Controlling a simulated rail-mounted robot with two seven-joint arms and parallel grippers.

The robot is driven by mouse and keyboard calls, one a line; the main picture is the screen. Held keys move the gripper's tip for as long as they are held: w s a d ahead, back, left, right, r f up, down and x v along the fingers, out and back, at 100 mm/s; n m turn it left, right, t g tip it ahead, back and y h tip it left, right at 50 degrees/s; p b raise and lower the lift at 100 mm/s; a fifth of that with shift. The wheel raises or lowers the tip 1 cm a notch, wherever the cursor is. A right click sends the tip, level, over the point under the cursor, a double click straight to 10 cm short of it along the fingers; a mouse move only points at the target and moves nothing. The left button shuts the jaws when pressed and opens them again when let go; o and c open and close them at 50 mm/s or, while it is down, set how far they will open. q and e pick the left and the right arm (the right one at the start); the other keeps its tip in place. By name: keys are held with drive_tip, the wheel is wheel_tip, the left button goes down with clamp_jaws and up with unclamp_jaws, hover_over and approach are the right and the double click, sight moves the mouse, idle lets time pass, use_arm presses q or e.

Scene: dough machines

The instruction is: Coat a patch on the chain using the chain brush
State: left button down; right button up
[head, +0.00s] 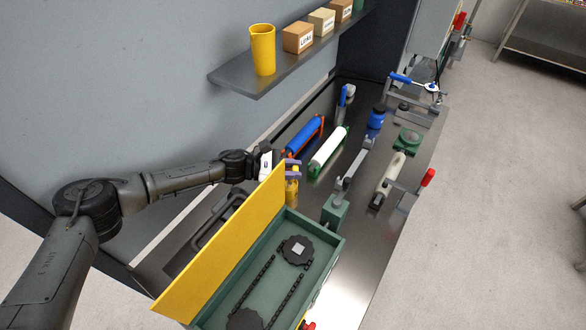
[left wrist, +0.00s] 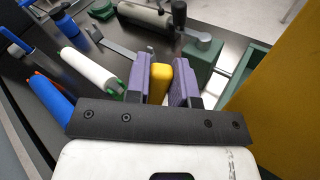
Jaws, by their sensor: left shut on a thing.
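The chain (head: 286,300) is a dark loop around two black sprockets inside an open green box (head: 336,252). Its yellow lid (head: 222,258) stands raised on the left side. My left gripper (head: 293,172) is just behind the lid's far end, outside the box. Its purple fingers are shut on a yellow handle, taken as the chain brush (head: 291,188). The handle's end shows between the fingers in the left wrist view (left wrist: 161,80). The brush's lower end and bristles are hidden. My right gripper is not in view.
A blue roller (head: 305,136) and a white roller (head: 328,148) lie on the metal bench beyond my gripper. A grey lever on a green block (head: 335,212) stands close to the box's far end. A shelf (head: 290,62) with a yellow jug (head: 263,50) hangs above.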

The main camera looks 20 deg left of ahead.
use_arm(q)
drive_tip(key=shift+f, duration=0.15)
idle(0.3)
drive_tip(key=shift+f+b, duration=0.35)
drive_tip(key=shift+b, duration=0.15)
drive_tip(key=shift+f, duration=0.1)
idle(0.8)
drive_tip(key=shift+f, duration=0.1)
idle(0.8)
drive_tip(key=shift+r+p, duration=1.3)
drive_tip(key=shift+r, duration=1.25)
drive_tip(key=shift+r+p, duration=0.55)
drive_tip(key=shift+r, duration=0.55)
